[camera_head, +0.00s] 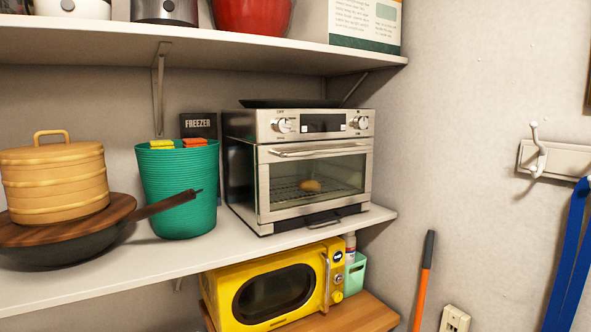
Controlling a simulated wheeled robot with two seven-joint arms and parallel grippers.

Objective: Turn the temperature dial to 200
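A silver toaster oven (265,150) stands on the middle shelf, its door shut. A small bread-like item (310,186) lies on the rack behind the glass. Two round dials sit on its top front panel: a left dial (282,126) and a right dial (361,123), with a dark display (323,124) between them. The markings are too small to read, so I cannot tell which dial is for temperature or where it points. Neither of my grippers is in view.
A green bucket (180,190) and a lidded pan (70,240) under a bamboo steamer (54,180) stand left of the oven. The upper shelf (200,45) overhangs it. A yellow microwave (225,290) is below. The right wall is mostly bare beside the oven.

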